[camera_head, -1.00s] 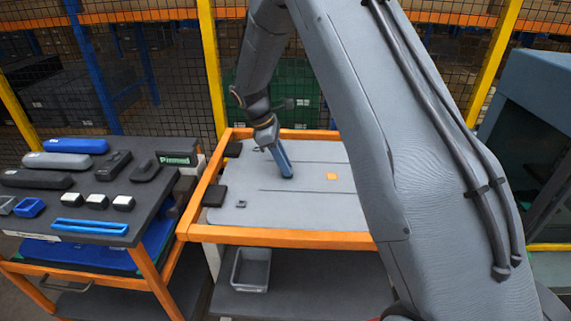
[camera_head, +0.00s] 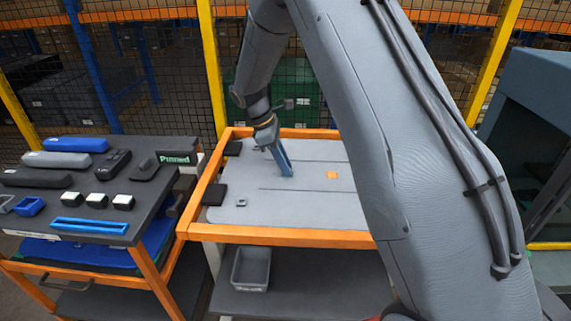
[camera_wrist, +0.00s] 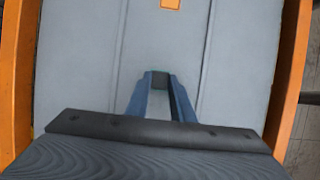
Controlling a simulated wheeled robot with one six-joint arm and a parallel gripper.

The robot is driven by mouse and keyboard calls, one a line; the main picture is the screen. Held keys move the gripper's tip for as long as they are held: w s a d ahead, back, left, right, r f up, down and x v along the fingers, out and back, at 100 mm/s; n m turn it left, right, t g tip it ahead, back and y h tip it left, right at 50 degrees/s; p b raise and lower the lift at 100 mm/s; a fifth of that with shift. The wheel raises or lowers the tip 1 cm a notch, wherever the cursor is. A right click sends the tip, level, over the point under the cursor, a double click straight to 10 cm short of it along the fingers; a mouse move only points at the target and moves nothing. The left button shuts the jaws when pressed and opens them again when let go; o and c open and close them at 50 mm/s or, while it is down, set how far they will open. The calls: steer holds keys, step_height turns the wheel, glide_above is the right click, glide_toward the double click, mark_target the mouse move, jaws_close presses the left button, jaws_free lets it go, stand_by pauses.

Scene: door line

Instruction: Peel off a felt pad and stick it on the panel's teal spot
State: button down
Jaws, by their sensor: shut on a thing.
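The grey panel (camera_head: 300,205) lies in an orange-framed cart and also fills the wrist view (camera_wrist: 80,60). My gripper (camera_head: 288,174) has blue fingers and reaches down to the panel's middle, left of an orange square spot (camera_head: 332,175). In the wrist view, the fingertips of my gripper (camera_wrist: 159,76) close on a small dark piece, apparently a felt pad (camera_wrist: 159,79). It is low over the panel; I cannot tell whether it touches. The orange spot (camera_wrist: 170,4) shows at the top edge there. I see no teal spot; the fingers and arm hide part of the panel.
A dark side table (camera_head: 140,205) at left holds several blocks, handles and a blue tray (camera_head: 90,226). A grey bin (camera_head: 251,268) sits on the cart's lower shelf. The orange cart rim (camera_head: 285,236) surrounds the panel. Black blocks (camera_head: 214,195) sit at its left edge.

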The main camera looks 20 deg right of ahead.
steer(key=c, duration=1.5)
jaws_free()
steer(key=shift+o, duration=0.2)
steer(key=s+b+v, duration=0.1)
steer(key=b+v, duration=0.1)
steer(key=v, duration=0.5)
steer(key=shift+w+r+b, duration=0.35)
steer(key=shift+w, duration=0.2)
steer(key=shift+a, duration=0.1)
